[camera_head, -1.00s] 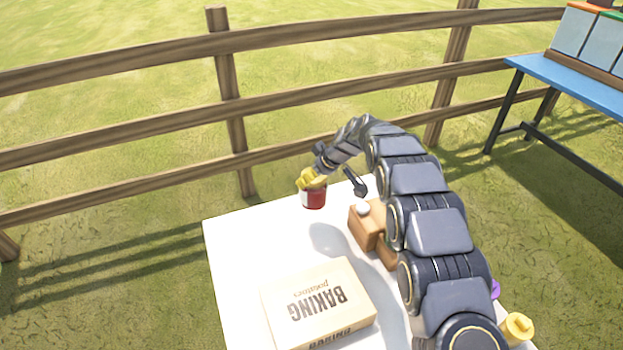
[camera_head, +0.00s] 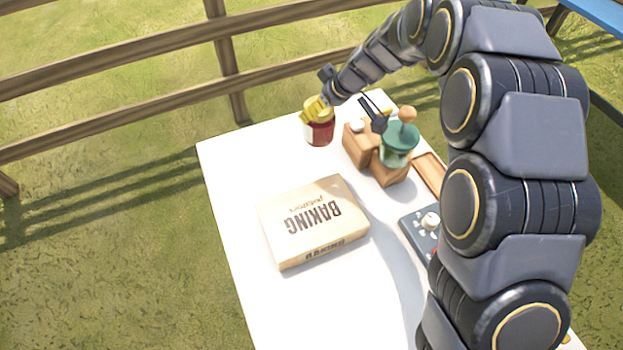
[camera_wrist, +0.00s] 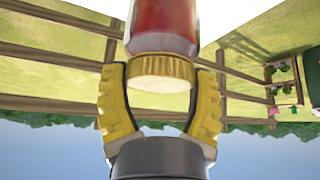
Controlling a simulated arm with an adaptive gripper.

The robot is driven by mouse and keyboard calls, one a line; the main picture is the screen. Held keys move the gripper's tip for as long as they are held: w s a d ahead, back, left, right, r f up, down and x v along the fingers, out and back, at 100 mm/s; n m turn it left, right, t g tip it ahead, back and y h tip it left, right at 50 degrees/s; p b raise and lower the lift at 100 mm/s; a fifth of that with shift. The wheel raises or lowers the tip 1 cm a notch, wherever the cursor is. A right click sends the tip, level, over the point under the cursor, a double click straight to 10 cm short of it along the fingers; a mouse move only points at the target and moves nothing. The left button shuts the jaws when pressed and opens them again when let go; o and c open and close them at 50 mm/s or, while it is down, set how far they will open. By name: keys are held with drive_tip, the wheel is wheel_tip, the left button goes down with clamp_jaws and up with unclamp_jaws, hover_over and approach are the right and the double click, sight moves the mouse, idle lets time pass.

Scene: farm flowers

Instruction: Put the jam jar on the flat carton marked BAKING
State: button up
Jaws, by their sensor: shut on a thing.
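The jam jar (camera_head: 320,133) is red with a yellow lid, at the back of the white table. My gripper (camera_head: 316,108) has yellow fingers and is shut on the jar's lid end. In the wrist view the fingers stand on both sides of the yellow lid (camera_wrist: 161,71), with the red jar body (camera_wrist: 162,22) beyond it. The flat carton marked BAKING (camera_head: 312,215) lies on the table, nearer than the jar, its top bare. I cannot tell for sure whether the jar's base touches the table.
The white table (camera_head: 235,165) is clear between jar and carton. A wooden fence (camera_head: 130,62) runs behind.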

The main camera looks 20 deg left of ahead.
drive_tip(key=s+d+r+n+g, duration=0.15)
drive_tip(key=s+d+r, duration=0.25)
drive_tip(key=s+d, duration=0.65)
drive_tip(key=s+d+r+n+g, duration=0.2)
drive_tip(key=s+n, duration=0.3)
drive_tip(key=s, duration=0.9)
drive_tip(key=shift+w+a+f, duration=1.4)
drive_tip(key=shift+w+f, duration=0.3)
drive_tip(key=shift+f, duration=0.5)
drive_tip(key=shift+w+a+f, duration=1.4)
drive_tip(key=shift+w+f, duration=0.25)
drive_tip(key=shift+f, duration=0.5)
drive_tip(key=shift+w+a+f, duration=1.4)
drive_tip(key=shift+w+f, duration=0.3)
drive_tip(key=shift+f, duration=0.5)
drive_tip(key=shift+f, duration=0.1)
drive_tip(key=o, duration=1.1)
